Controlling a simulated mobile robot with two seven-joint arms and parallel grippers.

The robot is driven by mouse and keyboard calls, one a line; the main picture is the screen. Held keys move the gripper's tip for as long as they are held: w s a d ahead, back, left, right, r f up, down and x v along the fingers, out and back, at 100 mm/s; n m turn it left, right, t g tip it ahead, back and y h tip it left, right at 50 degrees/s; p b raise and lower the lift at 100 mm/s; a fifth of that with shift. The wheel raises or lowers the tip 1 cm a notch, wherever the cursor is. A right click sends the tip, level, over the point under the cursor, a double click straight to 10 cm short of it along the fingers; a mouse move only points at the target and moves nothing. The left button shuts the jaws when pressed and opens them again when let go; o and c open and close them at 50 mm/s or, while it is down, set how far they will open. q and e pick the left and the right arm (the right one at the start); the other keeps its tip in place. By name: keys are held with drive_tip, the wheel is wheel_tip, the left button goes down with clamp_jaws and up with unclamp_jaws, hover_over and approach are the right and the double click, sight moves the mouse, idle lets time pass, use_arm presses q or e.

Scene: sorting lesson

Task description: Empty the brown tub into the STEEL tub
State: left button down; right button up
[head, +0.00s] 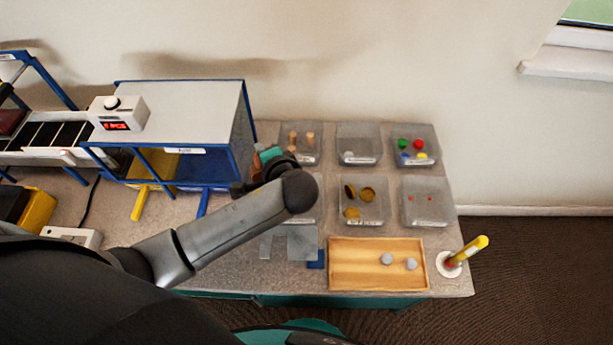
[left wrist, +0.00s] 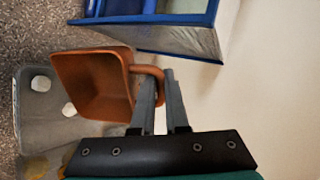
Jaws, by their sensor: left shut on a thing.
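The brown tub (left wrist: 92,85) shows in the left wrist view, tipped with its mouth towards the camera; the inside that shows looks empty. My left gripper (left wrist: 160,82) is shut on its loop handle. In the head view my own arm hides most of the gripper and the tub. A grey see-through tub (left wrist: 45,125) lies below the brown tub and holds two pale round pieces. In the head view it is mostly hidden behind my arm. I cannot read its label, so I cannot tell for sure that it is the STEEL tub. My right gripper is not in view.
Several other clear tubs stand in rows, among them one with brass-coloured pieces (head: 376,219) and one with coloured pieces (head: 395,137). A wooden tray (head: 345,265) holds two grey pieces.

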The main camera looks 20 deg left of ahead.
use_arm(q)
drive_tip(key=n+g, duration=0.1)
drive_tip(key=n+g+p, duration=0.1)
drive_tip(key=g, duration=0.1)
drive_tip(key=shift+w+f+n+h, duration=0.2)
drive_tip(key=shift+f+n+h, duration=0.1)
drive_tip(key=n+g+h+p, duration=0.1)
drive_tip(key=n+g+p, duration=0.1)
drive_tip(key=f+n+g+h+p, duration=0.1)
drive_tip(key=shift+s+d+f+n+g+h, duration=0.1)
drive_tip(key=shift+s+d+n+g+h, duration=0.1)
drive_tip(key=shift+d+n+g+h, duration=0.15)
drive_tip(key=d+n+h+p, duration=0.1)
drive_tip(key=d+n+g+h+p, duration=0.1)
drive_tip(key=n+h+p, duration=0.1)
drive_tip(key=shift+s, duration=0.4)
drive_tip(key=d+n+p, duration=0.1)
drive_tip(key=d+h+p, duration=0.1)
drive_tip(key=s+d+r+n+h+p, duration=0.1)
drive_tip(key=shift+d+n, duration=0.35)
drive_tip(key=d+r+n+h+p, duration=0.2)
drive_tip(key=d+r+p, duration=0.1)
drive_tip(key=d, duration=0.2)
drive_tip(key=a+b+x, duration=0.1)
drive_tip(key=b+x, duration=0.6)
drive_tip(key=shift+s+a+f+t+b, duration=0.35)
drive_tip(key=shift+a+f, duration=0.1)
drive_tip(key=shift+y, duration=0.25)
